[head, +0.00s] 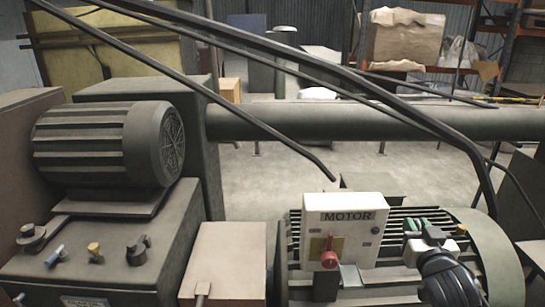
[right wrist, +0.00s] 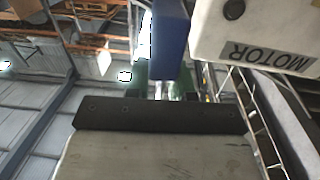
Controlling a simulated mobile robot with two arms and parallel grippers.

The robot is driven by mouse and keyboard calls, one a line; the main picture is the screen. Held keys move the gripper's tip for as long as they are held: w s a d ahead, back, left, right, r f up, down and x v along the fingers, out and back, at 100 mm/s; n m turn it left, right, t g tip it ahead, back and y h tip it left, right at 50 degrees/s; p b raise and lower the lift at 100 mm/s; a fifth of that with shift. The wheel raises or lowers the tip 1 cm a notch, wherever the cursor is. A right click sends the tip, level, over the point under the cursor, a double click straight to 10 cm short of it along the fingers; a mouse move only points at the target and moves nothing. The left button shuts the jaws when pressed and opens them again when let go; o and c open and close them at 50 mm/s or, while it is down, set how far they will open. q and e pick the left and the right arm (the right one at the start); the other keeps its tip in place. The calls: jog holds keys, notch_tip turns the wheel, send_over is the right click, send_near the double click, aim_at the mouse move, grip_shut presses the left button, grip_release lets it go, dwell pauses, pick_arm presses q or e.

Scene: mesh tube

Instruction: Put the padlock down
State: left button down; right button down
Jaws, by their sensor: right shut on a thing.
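My right gripper (head: 418,228) is at the right of the white MOTOR box (head: 343,217), above the ribbed motor housing. In the right wrist view its green fingers (right wrist: 165,88) are closed on a blue padlock (right wrist: 170,38), near its metal shackle. The padlock is close to the MOTOR box (right wrist: 262,35), which appears upside down there; I cannot tell whether they touch. In the head view I cannot make out the padlock. My left gripper is not in view.
The ribbed motor housing (head: 385,275) lies under the box. A second motor (head: 105,145) stands on a dark cabinet (head: 95,250) with knobs at left. A small pinkish box (head: 225,262) sits between them. Dark bars cross above, and a thick pipe (head: 300,122) runs behind.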

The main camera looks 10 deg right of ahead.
jog(key=s+a+f+n+y, duration=0.1)
jog(key=s+a+f, duration=0.4)
jog(key=a, duration=0.7)
jog(key=s+a+f+n+y+b, duration=0.1)
jog(key=s+a+f+y, duration=0.3)
jog(key=a, duration=0.8)
notch_tip(320, 180, down, 2)
jog(key=shift+s+f+n+t+y, duration=0.2)
jog(key=shift+s+n+t+y, duration=0.15)
jog(key=shift+s+n, duration=0.35)
jog(key=shift+w, duration=0.15)
